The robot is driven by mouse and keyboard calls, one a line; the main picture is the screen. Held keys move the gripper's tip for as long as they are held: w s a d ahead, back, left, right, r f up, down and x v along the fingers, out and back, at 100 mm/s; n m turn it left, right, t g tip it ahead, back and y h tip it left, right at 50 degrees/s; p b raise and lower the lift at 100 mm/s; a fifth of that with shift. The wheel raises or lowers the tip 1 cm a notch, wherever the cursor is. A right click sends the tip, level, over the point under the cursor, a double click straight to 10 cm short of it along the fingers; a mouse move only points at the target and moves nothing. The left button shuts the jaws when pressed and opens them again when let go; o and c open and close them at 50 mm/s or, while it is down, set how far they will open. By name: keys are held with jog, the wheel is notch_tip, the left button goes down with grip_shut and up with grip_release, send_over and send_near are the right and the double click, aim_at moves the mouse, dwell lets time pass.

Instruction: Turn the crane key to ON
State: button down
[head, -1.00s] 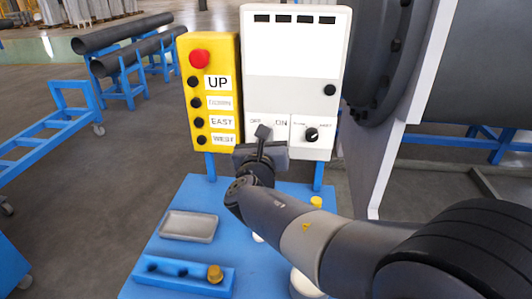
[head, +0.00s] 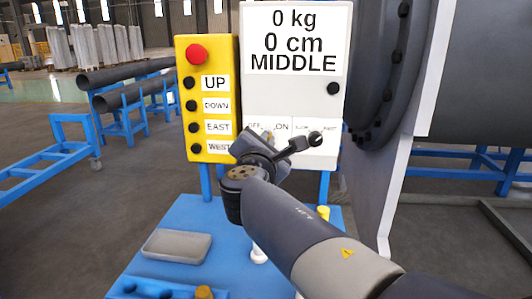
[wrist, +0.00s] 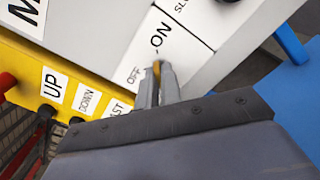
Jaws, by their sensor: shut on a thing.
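The crane key (wrist: 157,68) shows as a small brass-coloured piece between my fingertips in the wrist view, mostly hidden by them. It sits on a white OFF/ON plate (wrist: 160,47) on the front of the white control box (head: 290,95). In the head view the OFF and ON labels (head: 282,127) show just above my gripper (head: 266,138), whose body covers much of the switch. My gripper is shut on the key and looks rolled over to the right. The box's display is lit and reads 0 kg, 0 cm, MIDDLE (head: 293,40).
A yellow button panel (head: 206,140) with a red knob (head: 196,54) stands left of the box. A second dial (head: 315,138) is close right of my gripper. Below is a blue table (head: 215,230) with a grey tray (head: 177,246). A large dark flanged shell (head: 460,80) stands right.

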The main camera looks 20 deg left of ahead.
jog(key=shift+m+b, duration=0.4)
jog(key=shift+m, duration=0.3)
jog(key=c, duration=1.6)
grip_release()
jog(key=shift+s, duration=0.1)
jog(key=v, duration=1)
jog(key=shift+s, duration=0.3)
jog(key=x, duration=1)
jog(key=shift+w, duration=0.4)
